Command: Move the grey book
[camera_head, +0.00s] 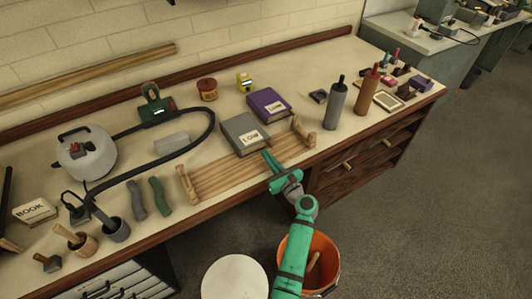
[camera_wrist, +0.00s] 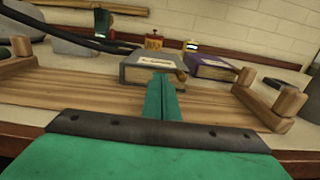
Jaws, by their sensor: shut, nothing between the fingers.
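The grey book (camera_head: 238,131) lies flat on the worktop at the back edge of a slatted wooden rack, with a pale label on it. In the wrist view the grey book (camera_wrist: 150,70) stands just beyond my fingertips, its lower front partly hidden by them. My gripper (camera_head: 268,158) is green, shut and empty, over the rack in front of the book. In the wrist view my gripper (camera_wrist: 161,80) has its fingers together, pointing at the book. I cannot tell whether the fingertips touch it.
The slatted wooden rack (camera_head: 215,181) has raised end posts. A purple book (camera_head: 265,101) lies close behind and right of the grey one. A grey block (camera_head: 172,142) and black hose are to the left. Grey and brown rollers (camera_head: 336,105) stand at right. An orange bucket (camera_head: 325,252) is below.

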